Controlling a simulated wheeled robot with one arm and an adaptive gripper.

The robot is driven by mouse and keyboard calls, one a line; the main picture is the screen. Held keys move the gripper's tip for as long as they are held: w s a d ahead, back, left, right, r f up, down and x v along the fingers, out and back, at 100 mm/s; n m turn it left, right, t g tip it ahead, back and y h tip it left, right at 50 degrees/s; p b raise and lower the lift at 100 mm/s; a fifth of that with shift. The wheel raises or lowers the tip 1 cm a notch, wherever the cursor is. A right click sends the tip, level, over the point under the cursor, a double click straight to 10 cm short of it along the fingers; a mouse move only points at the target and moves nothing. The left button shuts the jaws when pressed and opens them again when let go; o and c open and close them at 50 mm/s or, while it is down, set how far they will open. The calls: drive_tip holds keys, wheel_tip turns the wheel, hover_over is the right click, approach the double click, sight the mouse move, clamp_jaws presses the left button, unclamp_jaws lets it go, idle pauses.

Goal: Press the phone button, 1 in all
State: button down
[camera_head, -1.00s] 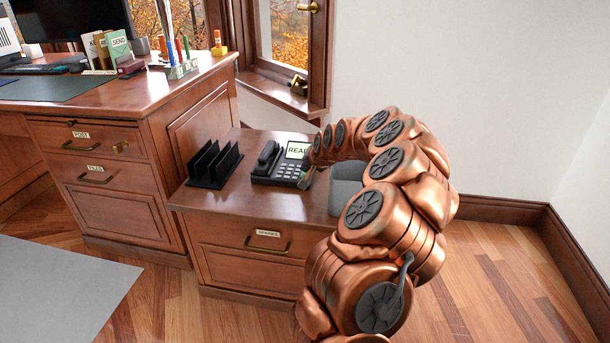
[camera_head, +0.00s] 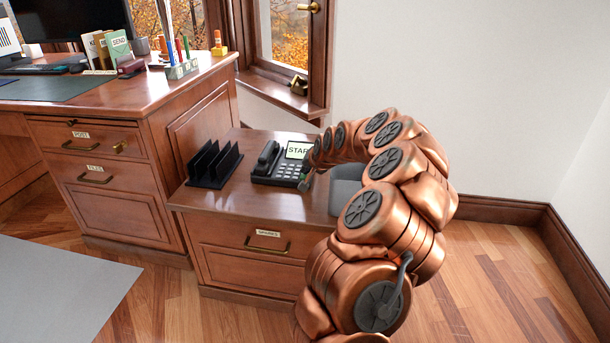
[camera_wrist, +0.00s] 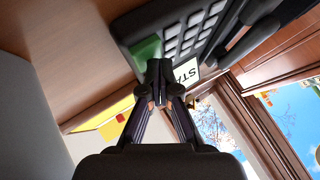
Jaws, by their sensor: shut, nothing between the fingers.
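A dark desk phone (camera_head: 277,168) with handset, keypad and screen stands on the low wooden cabinet. A green button (camera_wrist: 147,50) lies at the phone's corner beside the grey keys. My gripper (camera_wrist: 160,72) is shut and empty, its fingertips at the edge of the green button. I cannot tell whether they touch it. In the head view my gripper (camera_head: 305,184) is small at the phone's right side, partly hidden by my arm.
A black file rack (camera_head: 213,163) stands left of the phone. A grey bin (camera_head: 346,190) stands right of it, partly behind my arm. The cabinet top (camera_head: 250,203) is clear in front. A larger desk (camera_head: 130,85) is at the left.

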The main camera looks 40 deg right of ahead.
sight(306, 176)
idle(0.3)
drive_tip(key=shift+r+p, duration=0.35)
drive_tip(key=shift+r, duration=0.5)
drive_tip(key=shift+r+p, duration=0.95)
drive_tip(key=shift+r, duration=1.6)
